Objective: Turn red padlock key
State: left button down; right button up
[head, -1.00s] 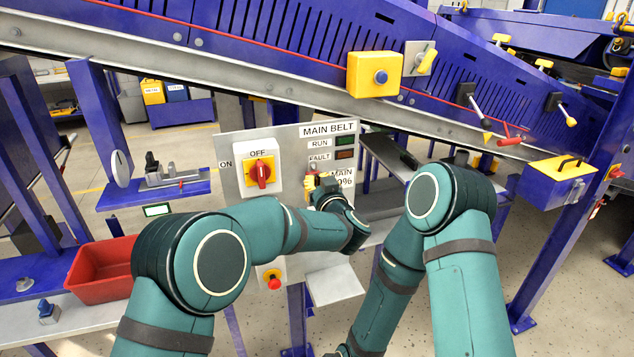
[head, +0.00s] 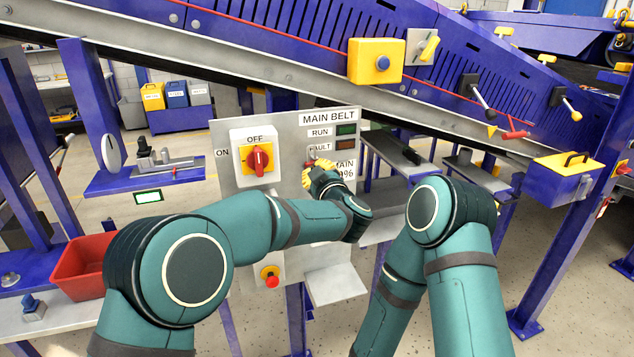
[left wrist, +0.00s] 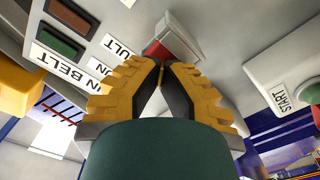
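The red padlock (left wrist: 156,51) sits against a grey fitting (left wrist: 180,34) in the left wrist view. In the head view it is mostly hidden by my gripper on the grey control panel (head: 228,183). My left gripper (left wrist: 161,68) has yellow ribbed fingers that converge at the padlock's near face. A thin brass-coloured piece, seemingly the key (left wrist: 161,77), shows between the fingertips. In the head view the left gripper (head: 317,169) is just below the FAULT label. My right arm hangs down at right of centre, and its gripper is out of view.
A red rotary switch (head: 260,159) is left of my gripper, and a red stop button (head: 271,279) is below my forearm. The sloping conveyor (head: 290,72) crosses above. A START button box (left wrist: 294,75) is at the right in the left wrist view.

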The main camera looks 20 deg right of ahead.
pick_arm(q)
jog(key=shift+f+n+b, duration=0.1)
jog(key=shift+n+b, duration=2.4)
jog(key=shift+n, duration=1)
jog(key=c, duration=1.1)
grip_release()
jog(key=shift+c, duration=0.2)
jog(key=s, duration=0.7)
jog(key=shift+s, duration=0.25)
